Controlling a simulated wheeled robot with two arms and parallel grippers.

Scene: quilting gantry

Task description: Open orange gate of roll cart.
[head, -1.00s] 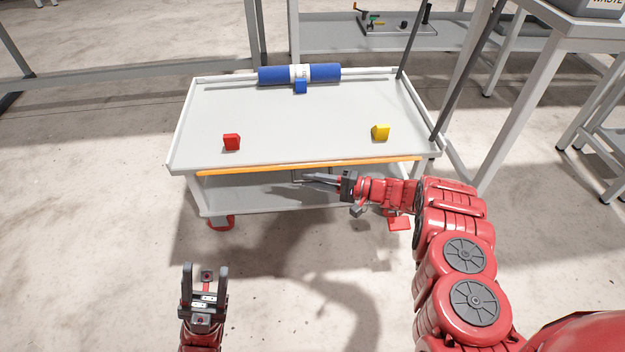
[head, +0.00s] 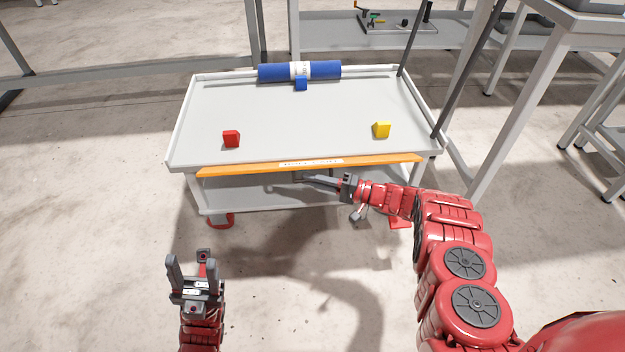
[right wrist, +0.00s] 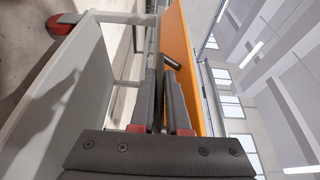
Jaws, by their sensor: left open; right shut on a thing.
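The roll cart (head: 290,120) stands ahead with its orange gate (head: 230,168) along the near edge. In the head view the gate's face shows as a thin strip with a pale label, so it leans outward. My right gripper (head: 310,181) is just below the gate, shut on a dark handle (right wrist: 172,60) beside the gate's face. The fingers partly hide that handle. My left gripper (head: 193,272) is open and empty, in front of the cart's left side and apart from it.
A blue roll (head: 325,70) with a white band lies at the cart's far edge, by a blue block (head: 301,84). A red block (head: 231,138) and yellow block (head: 382,130) sit near the gate. Floor (head: 90,230) left of the cart is clear.

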